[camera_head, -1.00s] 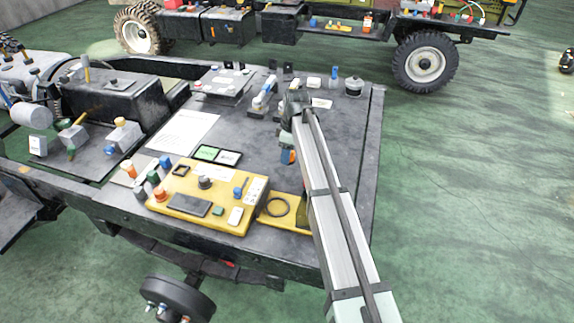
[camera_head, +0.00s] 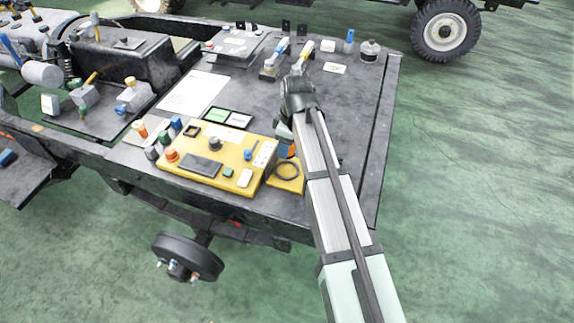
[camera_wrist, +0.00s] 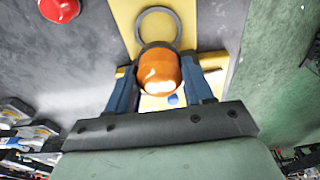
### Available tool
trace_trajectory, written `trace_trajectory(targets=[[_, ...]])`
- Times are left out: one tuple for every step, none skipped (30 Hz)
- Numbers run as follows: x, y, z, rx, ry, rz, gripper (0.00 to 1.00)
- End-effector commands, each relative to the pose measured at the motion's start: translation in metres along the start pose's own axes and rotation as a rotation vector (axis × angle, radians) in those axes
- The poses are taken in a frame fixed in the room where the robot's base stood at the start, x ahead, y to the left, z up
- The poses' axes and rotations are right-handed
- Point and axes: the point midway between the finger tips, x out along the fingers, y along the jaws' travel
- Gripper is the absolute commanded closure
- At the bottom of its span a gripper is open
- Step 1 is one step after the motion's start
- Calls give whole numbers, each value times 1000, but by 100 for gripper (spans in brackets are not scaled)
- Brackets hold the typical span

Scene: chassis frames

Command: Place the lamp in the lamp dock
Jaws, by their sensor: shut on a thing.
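An orange rounded lamp (camera_wrist: 158,72) sits between the blue fingers of my gripper (camera_wrist: 163,90) in the wrist view. The fingers are shut on it, one on each side. A bit of the orange lamp (camera_head: 289,151) also shows in the head view, mostly hidden by my arm. A yellow plate (camera_head: 290,185) with a dark ring on it looks like the lamp dock; it lies at the right end of the yellow panel. In the wrist view the dark ring (camera_wrist: 140,22) is just beyond the lamp, on yellow. Whether the lamp touches the plate cannot be told.
The yellow control panel (camera_head: 205,165) with knobs and buttons stands left of the plate. A red dome (camera_wrist: 60,9) shows at the wrist view's upper left. A white sheet (camera_head: 193,93) and several small parts lie on the dark chassis deck (camera_head: 345,105).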

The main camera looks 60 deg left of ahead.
Motion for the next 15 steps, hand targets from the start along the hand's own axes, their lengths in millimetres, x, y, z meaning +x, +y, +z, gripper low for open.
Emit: trace_trajectory(targets=[[9,0,1,0,-1,-2,80],[14,-1,2,0,-1,-2,80],[20,0,3,-1,-1,-2,80],[25,0,3,-1,-1,-2,80],[30,0,4,-1,-1,-2,80],[36,0,5,-1,-1,-2,80],[40,0,5,-1,-1,-2,80],[42,0,5,-1,-1,-2,80],[45,0,6,-2,0,-1,80],[47,0,6,-2,0,-1,80],[49,0,6,-2,0,0,80],[51,0,6,-2,0,0,80],[53,0,6,-2,0,0,80],[56,0,7,-2,0,-1,80],[60,0,7,-2,0,-1,80]])
